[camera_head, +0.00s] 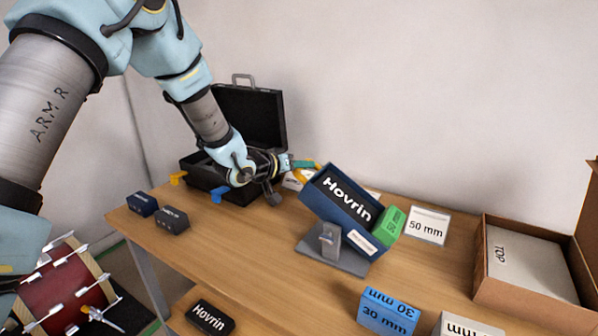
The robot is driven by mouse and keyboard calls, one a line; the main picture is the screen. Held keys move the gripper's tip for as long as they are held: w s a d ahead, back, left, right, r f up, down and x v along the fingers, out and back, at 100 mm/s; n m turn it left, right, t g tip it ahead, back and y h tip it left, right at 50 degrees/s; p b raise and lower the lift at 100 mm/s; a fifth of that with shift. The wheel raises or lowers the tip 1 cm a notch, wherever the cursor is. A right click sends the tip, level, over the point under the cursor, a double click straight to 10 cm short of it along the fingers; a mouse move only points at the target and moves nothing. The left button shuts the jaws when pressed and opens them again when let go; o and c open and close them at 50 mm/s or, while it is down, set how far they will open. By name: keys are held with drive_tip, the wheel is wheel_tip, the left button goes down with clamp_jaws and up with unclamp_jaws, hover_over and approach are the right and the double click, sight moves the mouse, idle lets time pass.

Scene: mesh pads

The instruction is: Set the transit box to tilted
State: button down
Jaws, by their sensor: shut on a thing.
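The transit box (334,210) appears to be the open blue box on a grey stand (318,259). It is tilted, its upper left end raised and its lower right end down. A black "Hovrin" piece (346,197) lies in it. A green 50 mm block (389,226) is at its lower right end, partly beside or behind it. My gripper (307,170) is at the box's raised upper left end. It is shut there, with small green and yellow parts around the contact; the exact hold is too small to see.
An open black case (249,120) stands behind my arm. Two small dark boxes (157,211) are at the table's left. A white 50 mm card (427,226), a blue 30 mm block (388,312) and a cardboard carton (495,290) are at right.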

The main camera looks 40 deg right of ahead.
drive_tip(key=shift+s+d+r, duration=0.25)
drive_tip(key=shift+s+r, duration=0.2)
drive_tip(key=shift+r, duration=0.2)
drive_tip(key=shift+s, duration=0.15)
drive_tip(key=c, duration=0.8)
unclamp_jaws()
drive_tip(key=shift+f, duration=0.15)
drive_tip(key=shift+o, duration=0.2)
drive_tip(key=b+v, duration=0.3)
drive_tip(key=v, duration=0.7)
drive_tip(key=shift+a, duration=0.35)
